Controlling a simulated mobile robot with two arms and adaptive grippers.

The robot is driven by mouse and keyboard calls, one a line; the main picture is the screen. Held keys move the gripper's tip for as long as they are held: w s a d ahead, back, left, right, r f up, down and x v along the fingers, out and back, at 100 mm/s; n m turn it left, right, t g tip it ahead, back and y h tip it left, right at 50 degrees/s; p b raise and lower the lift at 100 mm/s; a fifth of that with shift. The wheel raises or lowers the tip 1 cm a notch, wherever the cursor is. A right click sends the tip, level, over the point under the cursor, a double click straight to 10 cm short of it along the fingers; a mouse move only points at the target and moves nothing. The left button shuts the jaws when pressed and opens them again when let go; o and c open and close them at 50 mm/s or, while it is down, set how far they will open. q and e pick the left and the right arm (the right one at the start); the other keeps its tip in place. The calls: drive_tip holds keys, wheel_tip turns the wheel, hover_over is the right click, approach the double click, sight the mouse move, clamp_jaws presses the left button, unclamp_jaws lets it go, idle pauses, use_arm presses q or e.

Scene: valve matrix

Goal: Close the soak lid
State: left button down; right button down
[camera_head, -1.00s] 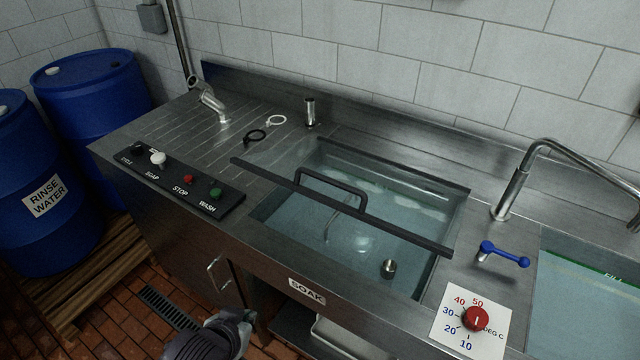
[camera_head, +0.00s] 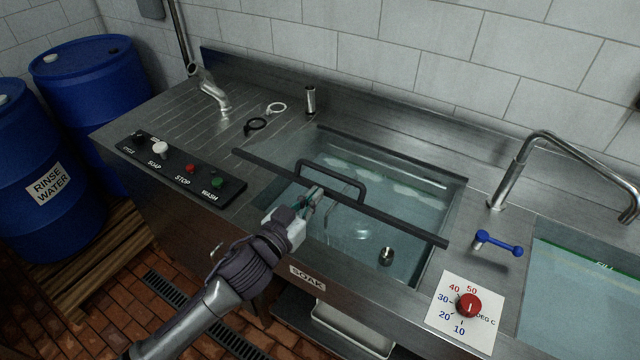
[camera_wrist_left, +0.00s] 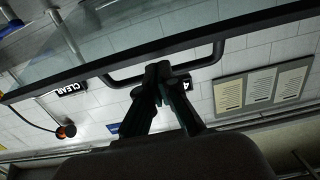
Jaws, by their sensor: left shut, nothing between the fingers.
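The soak lid is a clear pane with a dark front bar (camera_head: 400,228) and a dark handle (camera_head: 335,172). It stands partly open over the soak basin, whose water and a small metal plug (camera_head: 386,256) show below. My left gripper (camera_head: 312,192) is shut and empty, just in front of the lid, close to its handle and bar. In the left wrist view the shut fingers (camera_wrist_left: 162,80) overlap the lid's handle (camera_wrist_left: 205,62), below the bar (camera_wrist_left: 150,48); I cannot tell whether they touch it. My right gripper is not in view.
A control panel (camera_head: 180,172) with buttons lies left of the basin. A temperature dial (camera_head: 467,305) and a blue lever (camera_head: 499,244) are at the right, near a second basin and a tall tap (camera_head: 515,170). Blue barrels (camera_head: 95,100) stand at the left.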

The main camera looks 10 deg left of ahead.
use_arm(q)
drive_tip(key=shift+x, duration=1.4)
drive_tip(key=shift+t, duration=0.6)
drive_tip(key=s+f+b, duration=0.1)
drive_tip(key=f+b, duration=0.3)
drive_tip(key=s+a+f+b, duration=0.1)
drive_tip(key=f+b, duration=0.3)
drive_tip(key=f, duration=0.1)
drive_tip(key=s+f+b, duration=0.1)
drive_tip(key=f+b, duration=0.4)
drive_tip(key=shift+s+a+f, duration=0.25)
drive_tip(key=shift+r, duration=0.1)
